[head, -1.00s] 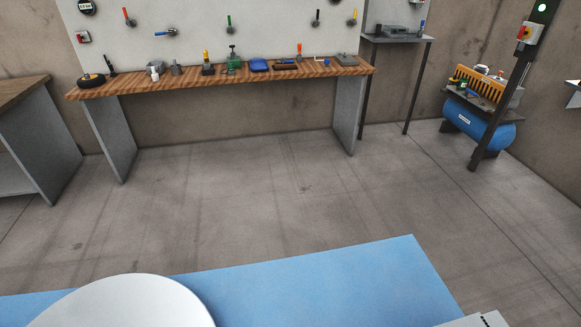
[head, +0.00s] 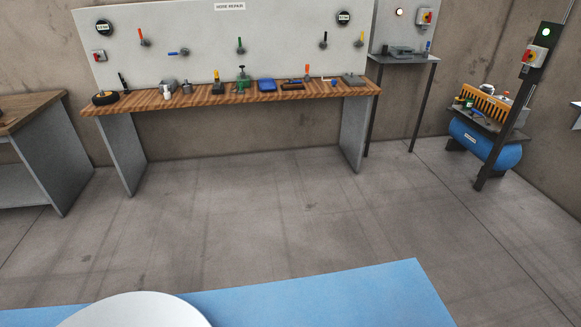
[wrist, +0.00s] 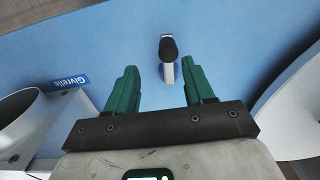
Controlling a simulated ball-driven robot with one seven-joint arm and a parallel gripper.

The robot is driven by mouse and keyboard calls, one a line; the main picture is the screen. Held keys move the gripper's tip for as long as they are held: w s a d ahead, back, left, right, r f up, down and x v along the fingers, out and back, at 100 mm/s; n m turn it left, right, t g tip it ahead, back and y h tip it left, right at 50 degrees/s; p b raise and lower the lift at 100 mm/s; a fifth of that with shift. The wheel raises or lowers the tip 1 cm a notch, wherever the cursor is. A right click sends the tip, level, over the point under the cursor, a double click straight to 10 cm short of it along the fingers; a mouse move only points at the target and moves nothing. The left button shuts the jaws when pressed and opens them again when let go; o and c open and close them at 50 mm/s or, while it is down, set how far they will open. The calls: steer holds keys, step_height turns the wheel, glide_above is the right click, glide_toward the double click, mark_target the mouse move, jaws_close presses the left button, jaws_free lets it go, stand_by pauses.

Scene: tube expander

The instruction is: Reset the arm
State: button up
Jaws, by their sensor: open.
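My gripper (wrist: 156,88) shows in the wrist view with its two green fingers spread wide apart. Nothing is between the fingertips. Beyond them, over a blue surface, is a small upright piece with a black rounded top (wrist: 168,48) and a pale blue-white lower part; I cannot tell what it is. The gripper does not show in the head view. There, a white rounded part of mine and a flat blue surface (head: 330,295) fill the bottom edge.
A wooden workbench (head: 230,98) with several small tools stands against the far wall under a white tool board (head: 210,45). A brown-topped table (head: 30,108) is at left. A blue compressor tank (head: 482,143) stands at right beside a dark post. The grey floor (head: 240,215) between is clear.

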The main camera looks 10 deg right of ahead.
steer(key=w+d+r+b, duration=0.2)
steer(key=d+r, duration=0.4)
steer(key=d, duration=0.3)
steer(key=w+d+r+t+b, duration=0.1)
steer(key=w+d+r+b, duration=0.1)
steer(key=d+r, duration=0.4)
steer(key=d, duration=0.4)
steer(key=shift+w+d+r+m+b, duration=0.2)
steer(key=shift+w+m+b, duration=0.1)
steer(key=shift+m+b, duration=0.1)
